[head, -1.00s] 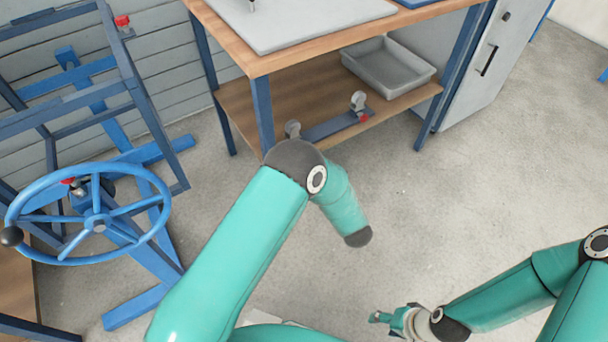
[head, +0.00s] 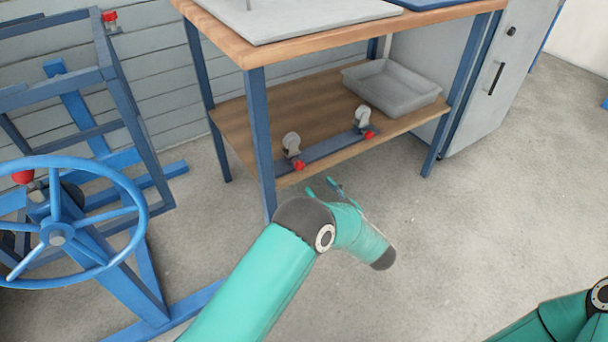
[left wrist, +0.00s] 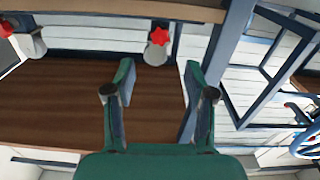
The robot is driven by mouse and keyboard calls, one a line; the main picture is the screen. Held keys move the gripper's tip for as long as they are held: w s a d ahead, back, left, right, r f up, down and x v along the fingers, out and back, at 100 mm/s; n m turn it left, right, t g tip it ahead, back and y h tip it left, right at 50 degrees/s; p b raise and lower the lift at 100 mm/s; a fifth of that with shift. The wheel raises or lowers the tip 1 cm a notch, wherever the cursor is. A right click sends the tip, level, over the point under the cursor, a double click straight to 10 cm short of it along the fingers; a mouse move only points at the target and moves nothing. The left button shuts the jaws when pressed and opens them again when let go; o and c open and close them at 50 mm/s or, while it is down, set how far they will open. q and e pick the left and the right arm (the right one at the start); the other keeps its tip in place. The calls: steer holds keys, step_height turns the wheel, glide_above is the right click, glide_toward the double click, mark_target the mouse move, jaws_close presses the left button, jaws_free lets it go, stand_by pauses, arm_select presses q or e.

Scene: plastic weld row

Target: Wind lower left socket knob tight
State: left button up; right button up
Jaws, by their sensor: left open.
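A blue-grey rail (head: 334,149) lies along the front of the bench's lower shelf. It carries two grey rollers, each with a red knob. The left red knob (head: 299,165) is by the left roller (head: 291,144); the right red knob (head: 369,134) is by the right roller. My left gripper (head: 320,186) is open and empty, just below the shelf edge, close to the left knob. In the left wrist view, the star-shaped left knob (left wrist: 158,37) shows beyond the gap between the open fingers (left wrist: 158,72), apart from them. I cannot tell which knob the task names. My right gripper is out of view.
The shelf (head: 240,125) also holds a grey tray (head: 393,88). A bench leg (head: 261,140) stands left of my left gripper. A blue frame with a handwheel (head: 58,235) and red knobs (head: 109,16) stands at the left. The floor (head: 480,220) at right is clear.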

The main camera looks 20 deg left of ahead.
mark_target(299, 168)
arm_select(q)
steer(key=b+x, duration=0.2)
steer(key=x, duration=0.7)
steer(key=shift+b, duration=0.3)
steer(key=shift+d, duration=0.1)
jaws_close()
steer(key=shift+s+n, duration=0.1)
steer(key=shift+n, duration=0.2)
steer(key=shift+n, duration=0.8)
steer(key=shift+s+f+n, duration=0.1)
steer(key=shift+f+n, duration=0.1)
steer(key=shift+n, duration=2.1)
